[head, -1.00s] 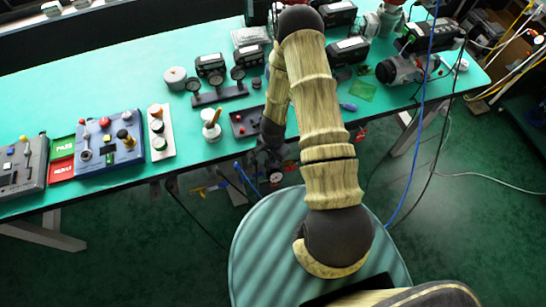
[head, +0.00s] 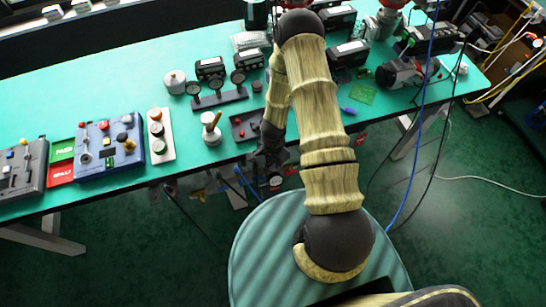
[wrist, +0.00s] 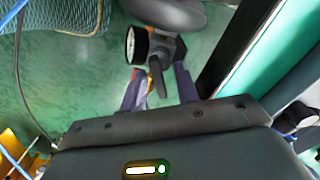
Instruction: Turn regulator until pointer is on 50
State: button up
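A small round gauge with a pale face (head: 276,180) shows below the bench's front edge in the head view. In the wrist view it shows at a steep angle (wrist: 130,45), so its pointer and numbers cannot be read. It joins a dark grey body, which I take for the regulator (wrist: 165,14). A dark tapered part (wrist: 157,82) points from there toward my palm. My gripper (wrist: 157,84) is open, with its fingers on either side of this part. I cannot tell whether they touch it. In the head view my arm partly hides this area.
A blue cable (head: 410,195) hangs right of my arm.

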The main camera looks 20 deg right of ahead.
jog(key=shift+r, duration=0.15)
notch_tip(320, 180, up, 17)
jog(key=p, duration=0.1)
jog(key=shift+p, duration=0.35)
dwell(0.5)
jog(key=s+r+n+t, duration=0.1)
jog(key=s+r+n, duration=0.3)
jog(key=r, duration=0.6)
jog(key=s+r+n+t, duration=0.1)
jog(key=s+r+n, duration=0.3)
jog(key=r+n, duration=0.4)
jog(key=shift+s+a+r+t, duration=0.15)
jog(key=shift+a+r+t, duration=0.15)
jog(key=shift+r, duration=0.65)
jog(key=shift+f, duration=0.1)
dwell(2.0)
